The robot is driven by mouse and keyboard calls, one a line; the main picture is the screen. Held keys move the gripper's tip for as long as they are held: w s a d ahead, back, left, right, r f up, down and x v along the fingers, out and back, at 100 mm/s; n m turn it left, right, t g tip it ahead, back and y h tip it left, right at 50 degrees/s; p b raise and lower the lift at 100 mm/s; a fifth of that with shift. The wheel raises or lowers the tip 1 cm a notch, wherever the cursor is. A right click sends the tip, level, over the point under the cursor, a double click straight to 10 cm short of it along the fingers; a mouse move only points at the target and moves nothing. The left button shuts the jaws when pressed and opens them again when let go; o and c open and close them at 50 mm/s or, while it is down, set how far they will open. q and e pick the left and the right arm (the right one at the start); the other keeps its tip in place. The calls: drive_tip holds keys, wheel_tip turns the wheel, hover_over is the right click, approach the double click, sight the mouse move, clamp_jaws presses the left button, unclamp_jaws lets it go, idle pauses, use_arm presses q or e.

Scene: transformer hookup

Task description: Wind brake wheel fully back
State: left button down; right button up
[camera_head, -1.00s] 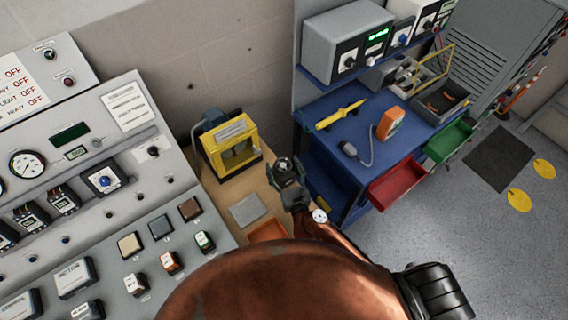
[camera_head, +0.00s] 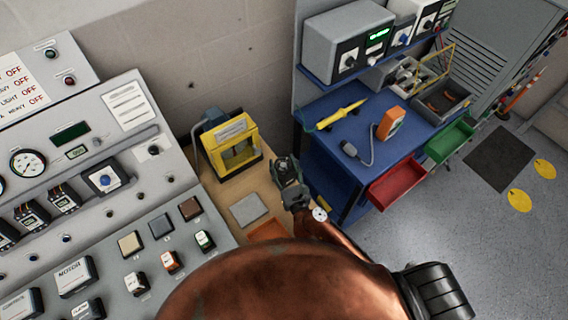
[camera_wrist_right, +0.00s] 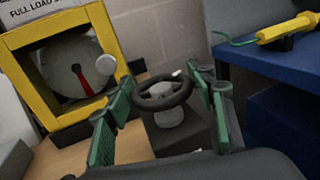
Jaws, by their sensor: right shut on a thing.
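The brake wheel (camera_wrist_right: 150,101) is a small black handwheel with a grey hub on a dark block, seen in the right wrist view. My right gripper (camera_wrist_right: 162,84) has its green-padded fingers on either side of the wheel's rim and is shut on it. In the head view my right gripper (camera_head: 287,172) is over the right part of the wooden bench and largely hides the wheel. A yellow-framed unit (camera_head: 213,134) stands beside it. Its round dial (camera_wrist_right: 78,66) with a red pointer shows in the wrist view. My left gripper is not in view.
A grey control panel (camera_head: 97,205) fills the left. A blue workbench (camera_head: 335,110) with a yellow tool and red (camera_head: 396,184) and green (camera_head: 450,140) open bins stands close on the right. A grey plate (camera_head: 248,209) lies on the wooden bench.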

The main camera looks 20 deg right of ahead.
drive_tip(key=y+p, duration=0.1)
drive_tip(key=n+y+p, duration=0.1)
drive_tip(key=shift+d+r+n+y, duration=0.1)
drive_tip(key=shift+r+n+y, duration=0.15)
drive_tip(key=shift+n+y, duration=0.05)
drive_tip(key=shift+f+n+g+y+p, duration=0.15)
drive_tip(key=shift+n+g+y+p, duration=0.3)
drive_tip(key=shift+n+y, duration=0.45)
drive_tip(key=shift+n+g+y, duration=0.25)
drive_tip(key=shift+n+y, duration=0.15)
drive_tip(key=shift+y, duration=0.6)
drive_tip(key=o, duration=1.2)
drive_tip(key=shift+f, duration=0.1)
drive_tip(key=shift+s, duration=0.1)
